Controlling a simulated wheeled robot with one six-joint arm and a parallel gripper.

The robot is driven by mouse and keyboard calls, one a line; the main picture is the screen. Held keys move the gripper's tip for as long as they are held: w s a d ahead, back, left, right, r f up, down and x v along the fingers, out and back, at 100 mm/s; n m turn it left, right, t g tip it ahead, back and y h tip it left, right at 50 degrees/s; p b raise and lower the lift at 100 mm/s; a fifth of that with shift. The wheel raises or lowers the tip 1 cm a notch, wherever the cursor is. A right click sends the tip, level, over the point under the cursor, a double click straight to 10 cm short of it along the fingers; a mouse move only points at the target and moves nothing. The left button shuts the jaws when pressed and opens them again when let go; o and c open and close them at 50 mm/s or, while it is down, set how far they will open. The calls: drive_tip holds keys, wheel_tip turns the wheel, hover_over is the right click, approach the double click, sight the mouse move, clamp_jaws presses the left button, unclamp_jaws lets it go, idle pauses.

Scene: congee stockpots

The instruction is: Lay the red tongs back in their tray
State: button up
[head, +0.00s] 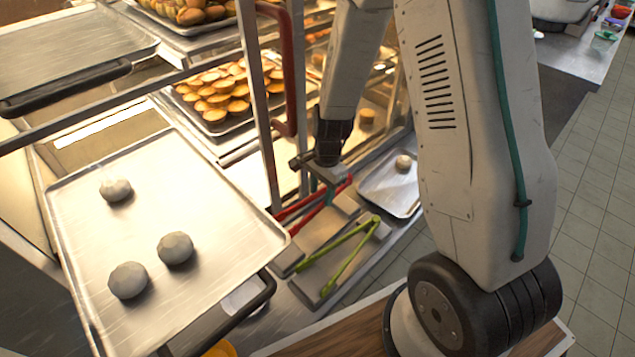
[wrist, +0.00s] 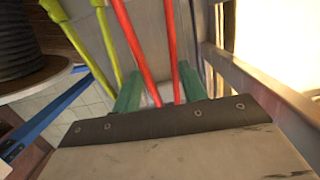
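The red tongs (head: 303,212) show beside the rack in the head view, just under my gripper (head: 330,190); their two legs spread toward the lower left. In the wrist view the red tongs (wrist: 138,55) run between the two green fingers of my gripper (wrist: 158,82), one finger on each side and close to the legs. I cannot tell whether the fingers press on them or whether the tongs rest on what is below. A beige tray-like holder (head: 318,232) lies between the red tongs and the green tongs (head: 347,258). My gripper hides part of the red tongs.
The green tongs lie close by, left of the red ones in the wrist view (wrist: 108,40). A metal tray with dough balls (head: 205,205) juts out at left. A glass-fronted rack with a red handle (head: 290,75) stands behind. A small tray (head: 385,195) lies at right.

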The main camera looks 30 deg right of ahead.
drive_tip(key=shift+a+f, duration=0.1)
drive_tip(key=shift+f, duration=4.05)
drive_tip(key=o, duration=0.6)
drive_tip(key=shift+r, duration=0.1)
